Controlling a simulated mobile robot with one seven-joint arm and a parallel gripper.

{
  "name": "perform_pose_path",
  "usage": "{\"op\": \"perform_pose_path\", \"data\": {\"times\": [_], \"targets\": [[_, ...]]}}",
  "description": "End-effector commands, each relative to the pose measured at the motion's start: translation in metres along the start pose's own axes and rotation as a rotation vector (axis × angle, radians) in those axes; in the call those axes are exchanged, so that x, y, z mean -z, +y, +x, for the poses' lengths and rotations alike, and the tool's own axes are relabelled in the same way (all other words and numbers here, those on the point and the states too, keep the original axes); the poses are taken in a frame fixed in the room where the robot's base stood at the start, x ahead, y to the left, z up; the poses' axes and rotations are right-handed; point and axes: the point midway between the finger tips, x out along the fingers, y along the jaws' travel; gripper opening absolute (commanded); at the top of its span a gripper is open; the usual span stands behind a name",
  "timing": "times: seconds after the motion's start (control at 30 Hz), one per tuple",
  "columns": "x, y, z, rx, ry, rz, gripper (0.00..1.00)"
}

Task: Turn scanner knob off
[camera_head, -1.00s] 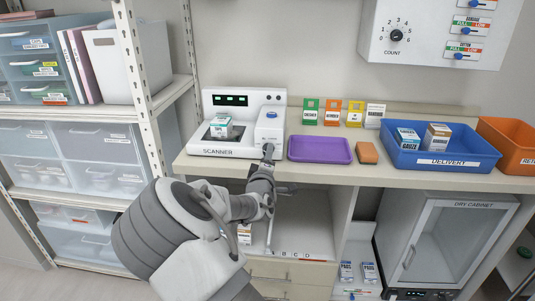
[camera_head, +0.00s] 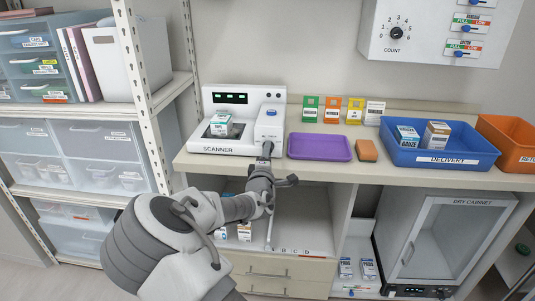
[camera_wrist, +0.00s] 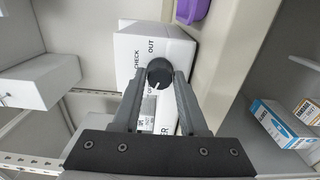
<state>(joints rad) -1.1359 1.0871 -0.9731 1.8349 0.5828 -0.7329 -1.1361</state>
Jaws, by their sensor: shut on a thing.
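The white scanner (camera_head: 222,150) stands on the counter with a lit green display. A small white and teal box (camera_head: 221,126) sits on its plate. In the wrist view, the scanner knob (camera_wrist: 159,72) is round and black with a white pointer mark towards the lower left of the picture. The words CHECK and OUT show beside it; other lettering is partly hidden by my fingers. My gripper (camera_head: 267,151) is at the scanner's front right. In the wrist view, its two fingers (camera_wrist: 160,78) are shut on the knob, one on each side.
A purple tray (camera_head: 320,156) and an orange block (camera_head: 367,150) lie right of the scanner. A blue delivery bin (camera_head: 445,159) with boxes stands farther right. The counter's front edge and the open shelf (camera_head: 300,215) are close to my arm.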

Motion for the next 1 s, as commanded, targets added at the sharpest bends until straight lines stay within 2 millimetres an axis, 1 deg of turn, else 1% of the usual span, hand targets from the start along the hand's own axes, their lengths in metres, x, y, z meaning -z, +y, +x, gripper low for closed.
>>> {"op": "perform_pose_path", "data": {"times": [0.07,0.1,0.17,0.2,0.27,0.57,0.67,0.77,0.83,1.0], "targets": [[0.0,0.0,0.0,0.0,0.0,-0.001,0.0],[0.0,0.0,0.0,0.0,0.0,-0.001,0.44],[0.0,0.0,0.0,0.0,0.0,-0.001,0.55],[0.0,0.0,0.0,0.0,0.0,-0.001,0.62],[0.0,0.0,0.0,0.0,0.0,0.0,0.72],[0.0,0.0,-0.001,0.0,0.0,0.001,0.72],[0.001,0.0,-0.006,0.001,0.001,0.001,0.72],[0.001,0.001,-0.018,0.001,0.001,0.001,0.72],[0.001,0.001,-0.029,0.002,0.002,0.0,0.72],[0.001,0.001,-0.066,0.002,0.003,0.0,0.72]]}}
